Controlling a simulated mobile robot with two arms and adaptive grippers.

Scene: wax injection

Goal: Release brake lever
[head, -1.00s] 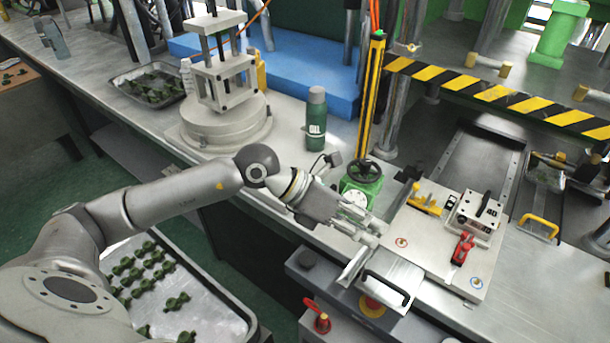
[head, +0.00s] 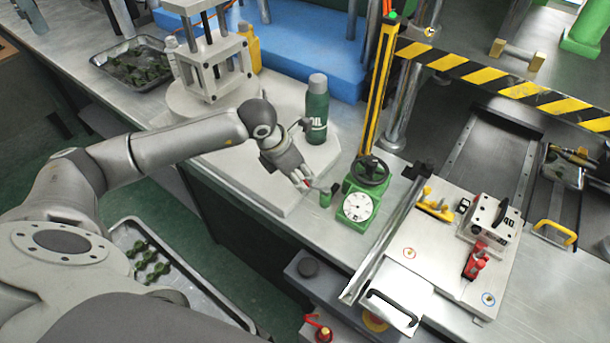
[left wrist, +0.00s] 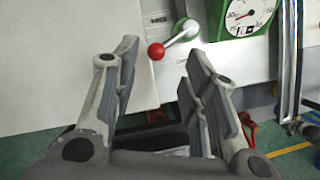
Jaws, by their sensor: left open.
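A lever with a red ball knob (left wrist: 156,51) and a bare metal rod stands on a green base (left wrist: 187,26) in the left wrist view. In the head view its green base (head: 325,196) shows on the bench just left of the green dial gauge (head: 357,207); its knob is mostly hidden by my fingers. My left gripper (head: 303,182) is open beside the lever. In the left wrist view the open fingers (left wrist: 160,60) have the knob showing between their tips; whether they touch it I cannot tell. My right gripper is not in view.
A black handwheel (head: 369,171) and a yellow-black post (head: 380,90) stand right of the lever. A green oil bottle (head: 316,110) stands behind it. A metal plate with red and yellow clamps (head: 440,250) lies to the right. A tray of green parts (head: 205,298) is below.

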